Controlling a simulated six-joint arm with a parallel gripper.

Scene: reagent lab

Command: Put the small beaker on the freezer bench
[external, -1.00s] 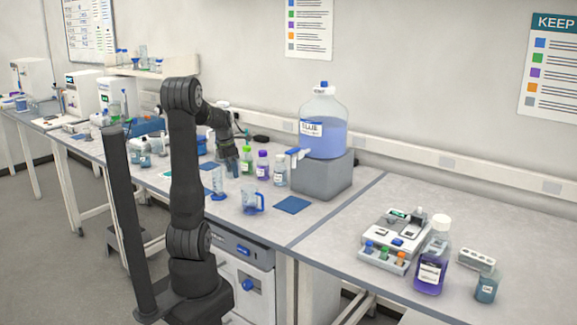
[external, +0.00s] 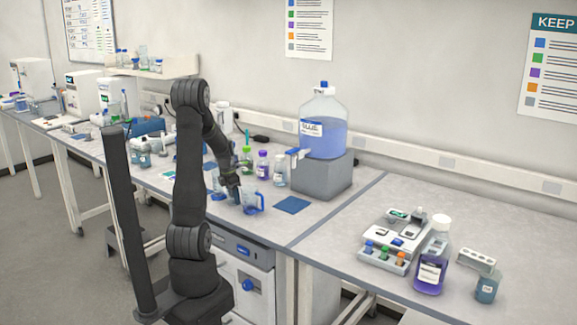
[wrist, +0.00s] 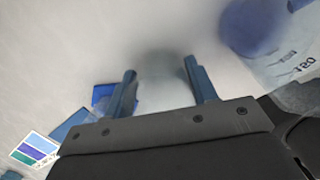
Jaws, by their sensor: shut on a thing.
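My gripper (external: 238,197) is low over the long bench, at the left side of a clear jug with a blue handle (external: 253,202). In the wrist view its two blue fingers (wrist: 163,88) are closed on a clear, faint vessel (wrist: 163,75), which looks like the small beaker. Its outline is blurred, and the external view hides it behind the fingers. The jug shows at the wrist view's upper right, with printed markings. I cannot tell which bench section is the freezer bench; a white cabinet with a blue knob (external: 248,285) stands under this bench.
A measuring cylinder with a blue base (external: 217,184) stands just left of my gripper. Several capped bottles (external: 262,166) stand behind. A blue mat (external: 292,205) lies to the right. The right bench (external: 345,215) has bare room left of its instruments.

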